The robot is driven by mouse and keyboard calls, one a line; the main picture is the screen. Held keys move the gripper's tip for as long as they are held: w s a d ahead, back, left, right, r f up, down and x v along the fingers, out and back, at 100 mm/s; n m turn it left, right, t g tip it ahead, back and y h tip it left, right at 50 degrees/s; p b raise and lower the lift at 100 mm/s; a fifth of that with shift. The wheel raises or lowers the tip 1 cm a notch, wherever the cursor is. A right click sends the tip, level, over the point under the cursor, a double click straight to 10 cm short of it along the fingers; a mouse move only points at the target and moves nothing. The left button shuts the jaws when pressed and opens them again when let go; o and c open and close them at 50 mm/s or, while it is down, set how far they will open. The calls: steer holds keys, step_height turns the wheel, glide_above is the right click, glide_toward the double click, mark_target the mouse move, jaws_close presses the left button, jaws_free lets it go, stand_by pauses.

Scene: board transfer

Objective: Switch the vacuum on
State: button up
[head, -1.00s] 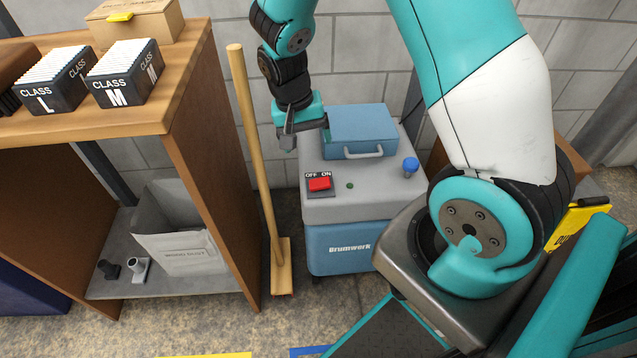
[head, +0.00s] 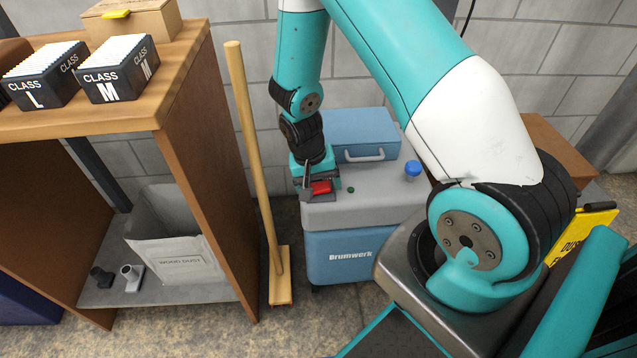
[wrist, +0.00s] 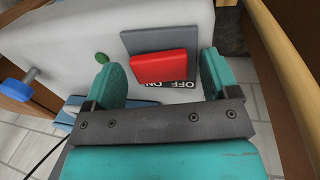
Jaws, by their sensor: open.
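The vacuum (head: 345,258) is a blue and grey box marked "Brumwork". Its red switch (head: 321,187) sits on a dark plate on the grey top; in the wrist view the red switch (wrist: 165,67) shows with the "OFF ON" lettering beside it, partly hidden. My gripper (wrist: 168,83) is open and empty, its teal fingertips on either side of the switch. In the head view my gripper (head: 314,190) is right at the switch and covers the lettering. I cannot tell whether it touches the switch. A small dark green dot (head: 351,190) is beside the switch.
A blue knob (head: 412,168) and a blue case (head: 362,135) are on the vacuum's top. A wooden broom (head: 258,170) stands close on the left, beside a wooden shelf (head: 195,150). A yellow sign (head: 578,232) is at the right.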

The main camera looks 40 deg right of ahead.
steer(key=c, duration=0.9)
steer(key=shift+s+d+r+t+y+p, duration=0.15)
steer(key=shift+t+y+p, duration=0.1)
steer(key=shift+y, duration=0.15)
steer(key=shift+s+d+f+t+y+p, duration=0.15)
steer(key=shift+t+y, duration=0.1)
steer(key=shift+y, duration=0.15)
steer(key=shift+t+y, duration=0.8)
steer(key=shift+y, duration=0.3)
steer(key=o, duration=0.9)
steer(key=p+v, duration=0.4)
steer(key=v, duration=1.3)
steer(key=shift+r, duration=0.25)
